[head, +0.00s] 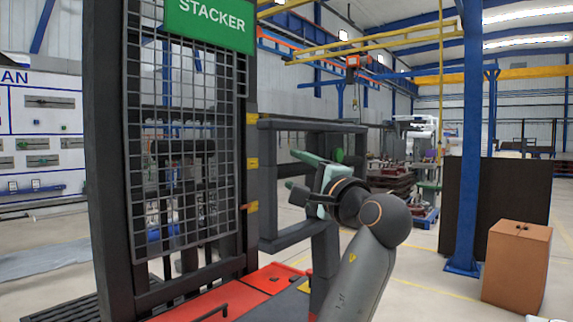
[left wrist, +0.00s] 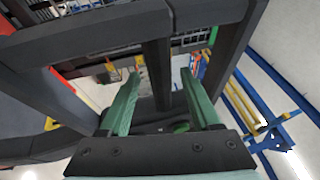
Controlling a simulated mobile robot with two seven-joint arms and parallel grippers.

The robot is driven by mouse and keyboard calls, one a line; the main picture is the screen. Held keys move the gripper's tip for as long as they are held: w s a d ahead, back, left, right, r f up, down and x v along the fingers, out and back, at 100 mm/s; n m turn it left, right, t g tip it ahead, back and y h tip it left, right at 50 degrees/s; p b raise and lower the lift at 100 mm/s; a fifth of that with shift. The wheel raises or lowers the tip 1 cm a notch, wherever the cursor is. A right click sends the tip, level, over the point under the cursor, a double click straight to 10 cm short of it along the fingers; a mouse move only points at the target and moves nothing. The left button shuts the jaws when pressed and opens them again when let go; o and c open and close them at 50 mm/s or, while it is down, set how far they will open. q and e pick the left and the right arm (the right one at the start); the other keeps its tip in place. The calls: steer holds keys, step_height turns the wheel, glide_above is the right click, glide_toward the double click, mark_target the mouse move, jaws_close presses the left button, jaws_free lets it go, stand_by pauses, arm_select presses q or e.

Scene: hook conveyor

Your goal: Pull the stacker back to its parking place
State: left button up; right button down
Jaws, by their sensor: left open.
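The stacker (head: 105,170) stands at the left in the head view, a tall dark mast with a wire mesh panel and a green "STACKER" sign (head: 210,22). A dark rectangular bar frame (head: 300,125) extends from its right side. My left gripper (head: 293,169) is open, its green fingers pointing left in front of this frame. In the left wrist view, the fingers (left wrist: 160,73) show on either side of a dark upright bar (left wrist: 157,75). I cannot tell whether the bar lies between the fingertips or beyond them. My right gripper is not in view.
Red plates (head: 272,277) lie low beside the mast. A blue column (head: 466,150), a dark panel (head: 500,210) and a brown box (head: 517,268) stand at the right. Open floor with yellow lines (head: 425,285) lies between my left arm and the box.

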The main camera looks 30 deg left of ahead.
arm_select(q)
steer(key=shift+x, duration=2.35)
jaws_close()
